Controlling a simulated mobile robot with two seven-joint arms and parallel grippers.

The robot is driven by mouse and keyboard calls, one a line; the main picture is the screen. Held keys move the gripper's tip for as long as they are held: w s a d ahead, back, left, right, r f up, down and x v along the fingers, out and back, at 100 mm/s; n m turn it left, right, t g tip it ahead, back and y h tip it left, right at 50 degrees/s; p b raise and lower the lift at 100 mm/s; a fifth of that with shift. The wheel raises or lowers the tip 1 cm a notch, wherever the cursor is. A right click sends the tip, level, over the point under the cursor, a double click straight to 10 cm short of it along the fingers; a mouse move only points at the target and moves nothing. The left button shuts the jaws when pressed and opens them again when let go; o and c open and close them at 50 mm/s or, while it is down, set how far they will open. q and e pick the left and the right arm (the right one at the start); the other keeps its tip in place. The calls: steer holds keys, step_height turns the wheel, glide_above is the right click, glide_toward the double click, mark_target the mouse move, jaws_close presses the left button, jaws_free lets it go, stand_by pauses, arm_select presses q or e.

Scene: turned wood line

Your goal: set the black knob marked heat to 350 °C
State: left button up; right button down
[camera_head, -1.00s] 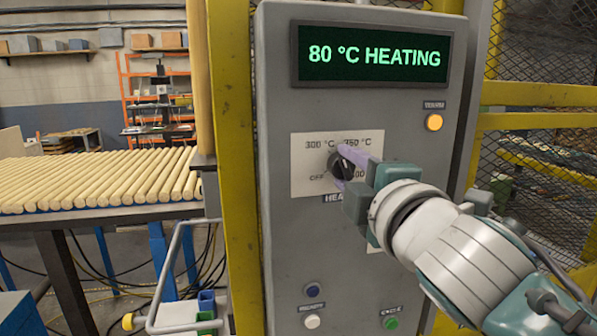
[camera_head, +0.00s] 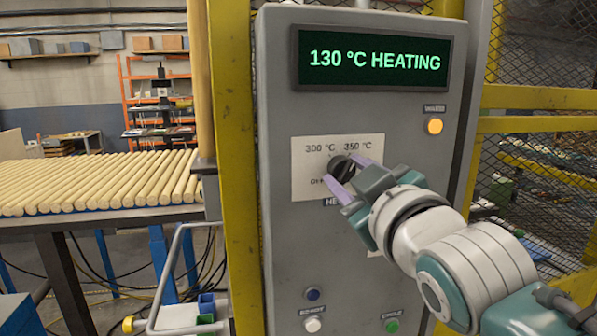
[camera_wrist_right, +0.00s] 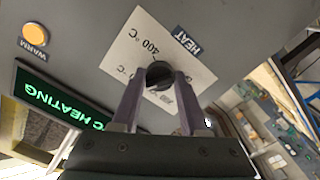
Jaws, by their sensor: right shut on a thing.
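The black knob (camera_head: 341,168) marked heat sits on a pale dial plate (camera_head: 308,185) on the grey control panel. In the head view, 300 °C and 350 °C read above it; OFF and the HEAT label are partly covered. My right gripper (camera_head: 351,174) is shut on the knob, a purple finger on each side. In the right wrist view, the knob (camera_wrist_right: 160,76) lies between the fingertips, with 400 °C and HEAT readable. I cannot tell where its pointer stands. The display (camera_head: 374,62) reads 130 °C HEATING. My left gripper is not in view.
An amber lamp (camera_head: 435,126) is lit on the panel's right. Blue, white and green buttons (camera_head: 391,326) sit low on the panel. A yellow post (camera_head: 237,170) and yellow mesh guard (camera_head: 540,97) flank it. Wooden rods (camera_head: 95,183) lie on a conveyor at left.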

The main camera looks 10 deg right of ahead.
steer(key=shift+m, duration=0.9)
steer(key=shift+c, duration=2.1)
jaws_free()
steer(key=shift+s, duration=0.5)
steer(key=s+b, duration=0.1)
steer(key=s, duration=0.8)
steer(key=shift+d+b, duration=0.15)
steer(key=shift+b, duration=0.2)
